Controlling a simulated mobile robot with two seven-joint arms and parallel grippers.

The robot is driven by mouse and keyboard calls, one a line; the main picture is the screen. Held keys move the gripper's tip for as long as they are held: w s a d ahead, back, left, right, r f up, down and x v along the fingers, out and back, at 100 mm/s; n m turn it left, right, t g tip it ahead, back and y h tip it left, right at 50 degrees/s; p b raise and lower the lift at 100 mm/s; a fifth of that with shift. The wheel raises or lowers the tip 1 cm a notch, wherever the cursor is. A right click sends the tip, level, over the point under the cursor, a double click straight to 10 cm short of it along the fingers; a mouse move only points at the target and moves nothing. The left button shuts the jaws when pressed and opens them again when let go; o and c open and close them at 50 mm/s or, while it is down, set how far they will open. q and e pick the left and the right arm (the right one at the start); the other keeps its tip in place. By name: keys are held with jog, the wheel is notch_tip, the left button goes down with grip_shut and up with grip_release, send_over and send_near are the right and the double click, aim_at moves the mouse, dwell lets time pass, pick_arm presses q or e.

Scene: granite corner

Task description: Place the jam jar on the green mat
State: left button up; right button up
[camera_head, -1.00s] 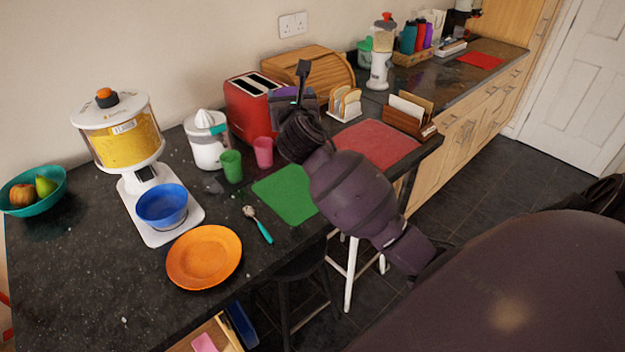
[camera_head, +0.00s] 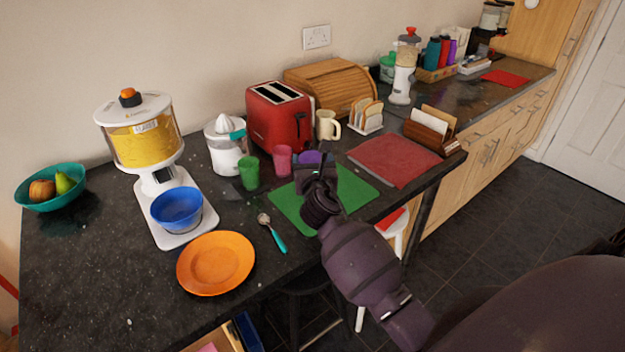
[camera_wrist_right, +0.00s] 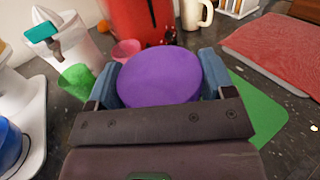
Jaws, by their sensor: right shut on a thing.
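My right gripper (camera_head: 315,168) is shut on the jam jar (camera_head: 310,157), of which mainly the purple lid shows. In the right wrist view the round purple lid (camera_wrist_right: 160,77) sits between the two blue-grey fingers, and the jar's body is hidden. The green mat (camera_head: 357,188) lies on the dark worktop, partly hidden under my right gripper and arm. The jar appears over the mat's far part; whether it touches the mat cannot be told. The mat also shows in the right wrist view (camera_wrist_right: 258,112), right of the gripper. My left gripper is not in view.
A pink cup (camera_head: 282,161) and a green cup (camera_head: 249,173) stand close left of the jar. Behind are a red toaster (camera_head: 279,118) and a cream mug (camera_head: 327,126). A red mat (camera_head: 395,160) lies right. A spoon (camera_head: 273,233) and orange plate (camera_head: 216,263) lie left.

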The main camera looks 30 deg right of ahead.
notch_tip(320, 180, down, 4)
jog(key=shift+f+b, duration=0.1)
jog(key=shift+b, duration=0.7)
jog(key=shift+f, duration=0.2)
jog(key=shift+r, duration=0.15)
